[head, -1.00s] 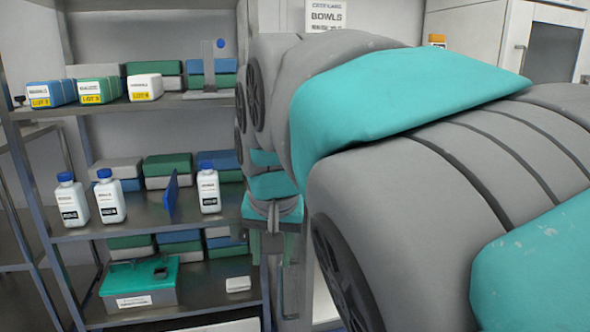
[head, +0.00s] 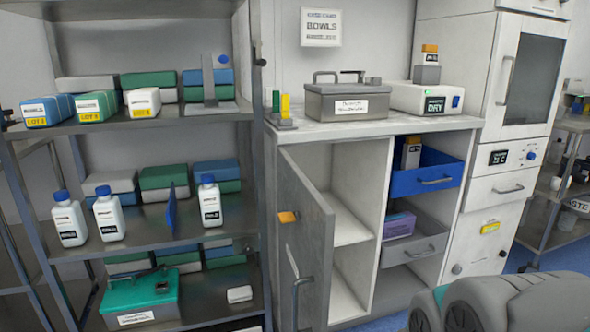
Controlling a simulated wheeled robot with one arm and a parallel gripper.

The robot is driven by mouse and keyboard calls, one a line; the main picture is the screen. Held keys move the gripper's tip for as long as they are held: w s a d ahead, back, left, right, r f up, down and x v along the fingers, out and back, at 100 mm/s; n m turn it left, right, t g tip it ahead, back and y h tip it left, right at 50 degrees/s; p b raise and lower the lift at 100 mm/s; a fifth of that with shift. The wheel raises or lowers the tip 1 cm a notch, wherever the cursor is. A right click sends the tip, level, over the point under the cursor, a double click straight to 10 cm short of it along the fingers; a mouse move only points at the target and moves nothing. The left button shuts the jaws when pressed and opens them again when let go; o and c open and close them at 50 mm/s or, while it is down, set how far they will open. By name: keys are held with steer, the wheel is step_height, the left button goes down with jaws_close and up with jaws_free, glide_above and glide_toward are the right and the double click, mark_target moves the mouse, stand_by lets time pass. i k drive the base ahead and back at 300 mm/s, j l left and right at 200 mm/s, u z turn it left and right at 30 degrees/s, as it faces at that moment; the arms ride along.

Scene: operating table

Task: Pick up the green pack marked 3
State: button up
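A green pack (head: 95,107) with a white and yellow front label sits on the upper shelf at the left, between a blue pack (head: 47,111) and a white pack (head: 143,103). Its yellow label reads as a LOT number, but the digit is too small to read surely. More green packs (head: 148,79) lie flat behind, against the back of the shelf. My gripper is out of the picture; only part of my grey and teal arm shows at the lower right, well away from the shelf.
White bottles with blue caps (head: 109,214) stand on the middle shelf, beside an upright blue panel (head: 171,209). A green-lidded box (head: 142,295) is below. A cabinet door (head: 306,240) stands open right of the shelves. An upright stand (head: 209,80) is on the upper shelf.

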mark_target(97, 106)
steer(key=u, duration=1.35)
steer(key=i+j, duration=0.1)
steer(key=j, duration=0.25)
steer(key=i+j, duration=0.15)
steer(key=j, duration=0.2)
steer(key=i+j+z, duration=0.1)
steer(key=j, duration=0.25)
steer(key=i+j, duration=0.1)
steer(key=j, duration=0.25)
